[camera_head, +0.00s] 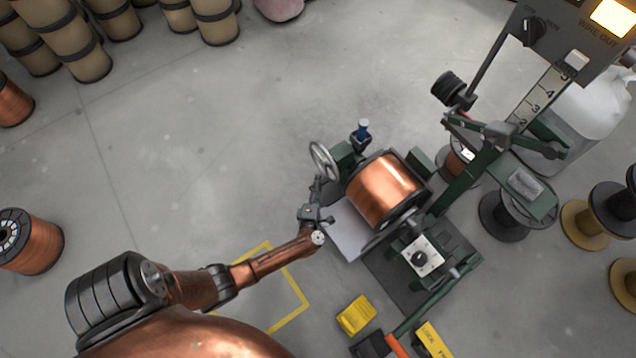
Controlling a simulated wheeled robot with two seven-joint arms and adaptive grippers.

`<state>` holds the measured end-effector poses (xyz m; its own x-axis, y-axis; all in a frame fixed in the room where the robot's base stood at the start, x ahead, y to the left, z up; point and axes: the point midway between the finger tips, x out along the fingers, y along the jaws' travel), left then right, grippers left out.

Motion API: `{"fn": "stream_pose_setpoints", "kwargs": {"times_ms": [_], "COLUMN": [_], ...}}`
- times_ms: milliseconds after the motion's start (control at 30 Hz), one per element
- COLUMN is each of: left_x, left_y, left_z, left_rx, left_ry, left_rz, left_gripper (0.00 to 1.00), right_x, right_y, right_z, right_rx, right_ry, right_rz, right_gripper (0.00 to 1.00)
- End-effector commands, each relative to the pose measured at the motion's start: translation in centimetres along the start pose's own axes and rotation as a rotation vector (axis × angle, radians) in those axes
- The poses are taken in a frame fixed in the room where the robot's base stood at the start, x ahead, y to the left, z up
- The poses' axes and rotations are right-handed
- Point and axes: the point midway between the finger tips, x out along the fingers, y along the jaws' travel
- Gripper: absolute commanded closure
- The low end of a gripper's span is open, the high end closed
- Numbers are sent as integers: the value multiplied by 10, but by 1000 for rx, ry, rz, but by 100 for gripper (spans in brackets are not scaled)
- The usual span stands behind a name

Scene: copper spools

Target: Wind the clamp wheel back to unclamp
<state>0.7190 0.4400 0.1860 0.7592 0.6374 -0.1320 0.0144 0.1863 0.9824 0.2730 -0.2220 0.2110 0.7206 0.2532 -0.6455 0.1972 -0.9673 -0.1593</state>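The clamp wheel (323,161) is a grey spoked handwheel at the left of the green spool stand, seen tilted. A copper spool (384,190) lies on its side in the stand, to the right of the wheel. My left arm comes in from the lower left, and my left gripper (317,188) is just below the wheel. Its fingertips are at or very near the wheel's lower rim; I cannot tell whether they touch it. The fingers are small and dark, so their opening does not show clearly. My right gripper is not in view.
A blue-topped knob (363,130) stands just right of the wheel. A control box (575,30) and a gauge scale (535,105) are at upper right. A yellow block (356,315) lies on the floor below the stand. The floor left of the wheel is clear.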

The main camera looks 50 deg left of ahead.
Motion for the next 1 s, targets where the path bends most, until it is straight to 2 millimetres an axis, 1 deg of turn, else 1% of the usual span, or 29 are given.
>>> {"fn": "stream_pose_setpoints", "kwargs": {"times_ms": [33,400,967,1000], "left_x": [0,0,-3,-5], "left_y": [0,0,0,1], "left_z": [0,0,-1,-2], "left_rx": [0,1,-4,-7], "left_ry": [0,0,0,0], "left_rz": [0,-1,-6,-9], "left_gripper": [76,100,100,100], "right_x": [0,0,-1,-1], "right_y": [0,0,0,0], "right_z": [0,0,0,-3], "right_rx": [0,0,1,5], "right_ry": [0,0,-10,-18], "right_rz": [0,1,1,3], "right_gripper": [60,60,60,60]}}
